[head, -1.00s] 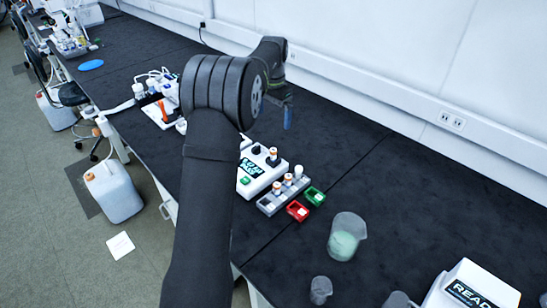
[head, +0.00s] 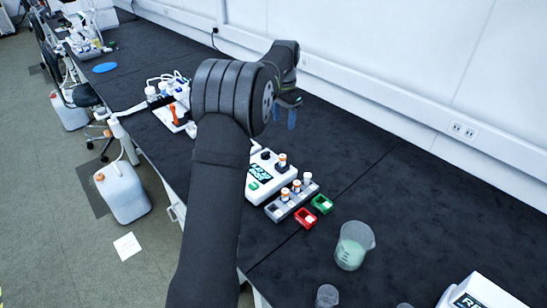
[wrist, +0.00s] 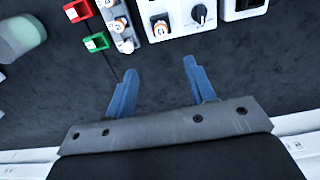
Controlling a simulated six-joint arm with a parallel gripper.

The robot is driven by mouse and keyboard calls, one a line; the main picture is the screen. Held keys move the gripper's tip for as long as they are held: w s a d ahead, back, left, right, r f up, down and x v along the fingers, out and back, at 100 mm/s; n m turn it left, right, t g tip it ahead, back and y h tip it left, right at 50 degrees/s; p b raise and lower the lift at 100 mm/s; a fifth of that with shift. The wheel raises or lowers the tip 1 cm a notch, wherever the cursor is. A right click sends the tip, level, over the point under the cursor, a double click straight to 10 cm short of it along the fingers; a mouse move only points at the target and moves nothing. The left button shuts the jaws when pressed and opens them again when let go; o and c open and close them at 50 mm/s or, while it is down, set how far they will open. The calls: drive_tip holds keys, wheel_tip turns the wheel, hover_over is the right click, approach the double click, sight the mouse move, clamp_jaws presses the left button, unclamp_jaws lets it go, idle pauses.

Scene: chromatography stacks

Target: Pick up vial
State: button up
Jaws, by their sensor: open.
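Several vials show. Two orange-capped vials (head: 284,194) and a white-capped vial (head: 307,179) stand upright in a grey rack (head: 281,213). Another orange-capped vial (head: 282,160) stands on the white instrument (head: 262,179) behind the rack. In the wrist view, the vial on the instrument (wrist: 160,28) is just beyond my fingertips, and the rack vials (wrist: 118,25) are to the left. My gripper (head: 287,116) is raised above the bench, apart from the vials. In the wrist view my gripper (wrist: 159,68) has its blue fingers spread, with nothing between them.
A red tray (head: 305,218) and a green tray (head: 322,204) sit beside the rack. A beaker of pale green contents (head: 352,247) stands to the right. The black bench (head: 400,190) is clear toward the wall.

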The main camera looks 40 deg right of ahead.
drive_tip(key=s+a+n+t+h, duration=0.2)
drive_tip(key=s+a+n+h, duration=0.1)
drive_tip(key=a+n+h, duration=0.15)
approach(282, 156)
drive_tip(key=shift+n+y, duration=0.35)
drive_tip(key=x, duration=1)
drive_tip(key=shift+d, duration=0.4)
clamp_jaws()
